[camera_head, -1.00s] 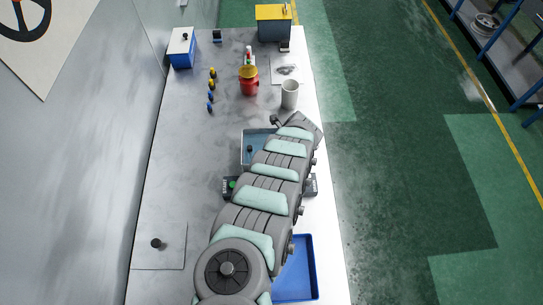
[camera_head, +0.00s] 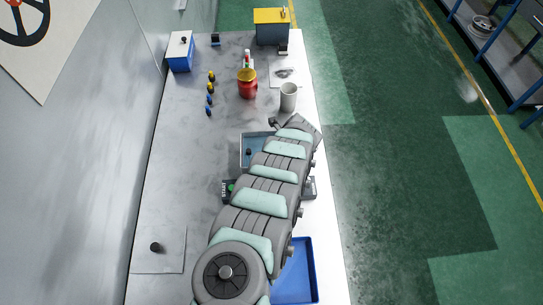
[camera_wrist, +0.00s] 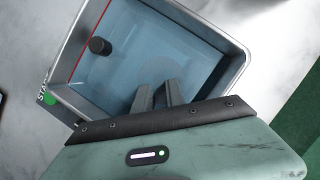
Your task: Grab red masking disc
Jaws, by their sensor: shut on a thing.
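My gripper (camera_wrist: 160,98) shows in the wrist view, its two dark fingers close together over a shallow grey-rimmed tray (camera_wrist: 228,42) with a bluish floor. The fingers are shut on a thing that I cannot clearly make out. A faint grey round shape shows at the fingertips. A black knob (camera_wrist: 100,46) is in the tray, up and left of the fingers and apart from them. I cannot pick out a red disc in either view. In the head view my arm hides my gripper and part of the tray (camera_head: 243,150).
A blue tray (camera_head: 304,275) lies at the lower right, partly behind my arm. A black knob (camera_head: 155,247) sits at the lower left. The left middle is clear.

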